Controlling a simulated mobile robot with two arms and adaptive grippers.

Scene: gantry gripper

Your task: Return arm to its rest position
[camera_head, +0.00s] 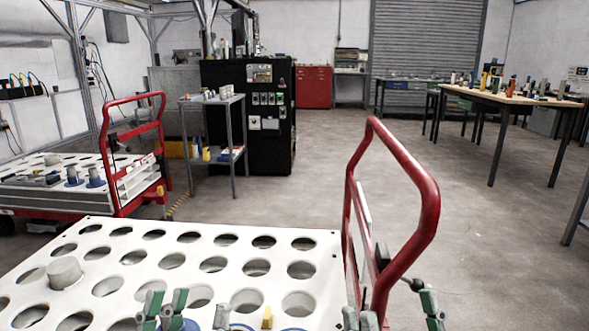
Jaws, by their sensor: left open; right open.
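My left gripper (164,309) shows at the bottom edge as two green fingers, apart, over the near part of a white board with round holes (322,245). I see nothing between its fingers. My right gripper (431,306) is at the bottom right, beyond the board's right side and to the right of a red cart handle (424,215). It is open, and I see nothing held in it. Most of both arms is out of view.
A grey cylinder (65,272) stands on the board at left; a small yellow piece (267,318) is near the front. Another red-handled cart (130,172) stands at left, a small grey shelf table (232,100) behind. A wooden table (510,98) is back right. Middle floor is clear.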

